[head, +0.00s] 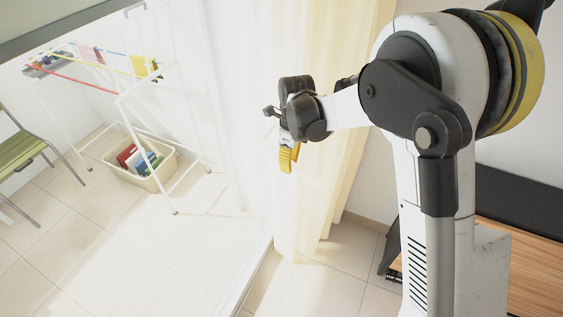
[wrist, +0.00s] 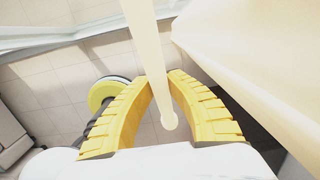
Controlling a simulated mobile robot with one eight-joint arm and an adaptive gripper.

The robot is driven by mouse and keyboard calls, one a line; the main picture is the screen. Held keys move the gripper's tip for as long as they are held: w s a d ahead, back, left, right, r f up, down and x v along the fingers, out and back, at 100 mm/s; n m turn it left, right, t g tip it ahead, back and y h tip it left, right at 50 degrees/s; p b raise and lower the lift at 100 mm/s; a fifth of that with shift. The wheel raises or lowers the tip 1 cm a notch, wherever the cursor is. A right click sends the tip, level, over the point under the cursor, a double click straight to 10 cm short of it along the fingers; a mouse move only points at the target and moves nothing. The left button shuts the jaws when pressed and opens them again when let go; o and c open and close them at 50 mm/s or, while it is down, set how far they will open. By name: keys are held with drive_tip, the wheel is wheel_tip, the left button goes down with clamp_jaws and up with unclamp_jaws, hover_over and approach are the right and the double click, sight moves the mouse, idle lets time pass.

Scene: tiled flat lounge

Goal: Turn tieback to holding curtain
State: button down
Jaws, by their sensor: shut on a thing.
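The cream curtain (head: 325,45) hangs in folds beside the bright glass opening in the head view, behind my gripper. It also fills the upper right of the wrist view (wrist: 255,45). The tieback (wrist: 154,50) is a pale cream rod with a rounded end, running down from the top of the wrist view. My gripper (wrist: 157,82) has its yellow fingers on either side of this rod, shut on it. In the head view my gripper (head: 287,158) is in front of the curtain's left part; the tieback cannot be made out there.
Beyond the opening stand a white drying rack (head: 121,98) with cloths, a cream basket (head: 143,176) with coloured things, and a green slatted chair (head: 24,143). A wooden-topped piece of furniture (head: 530,255) is at the lower right. The tiled floor below my gripper is clear.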

sight(299, 167)
drive_tip(key=shift+s+d+r+g+h+p, duration=0.15)
drive_tip(key=shift+r+g+h+p, duration=0.1)
drive_tip(key=shift+r+h, duration=0.35)
drive_tip(key=shift+d+r+g+h+p, duration=0.15)
drive_tip(key=shift+r+g+h, duration=0.1)
drive_tip(key=shift+r+h, duration=0.35)
drive_tip(key=shift+d+r+g+h, duration=0.2)
drive_tip(key=shift+r+g+h, duration=0.3)
drive_tip(key=shift+r+h, duration=0.65)
drive_tip(key=shift+f, duration=0.1)
drive_tip(key=c, duration=1.3)
unclamp_jaws()
drive_tip(key=v, duration=0.7)
drive_tip(key=shift+a+r, duration=0.15)
drive_tip(key=shift+r, duration=0.1)
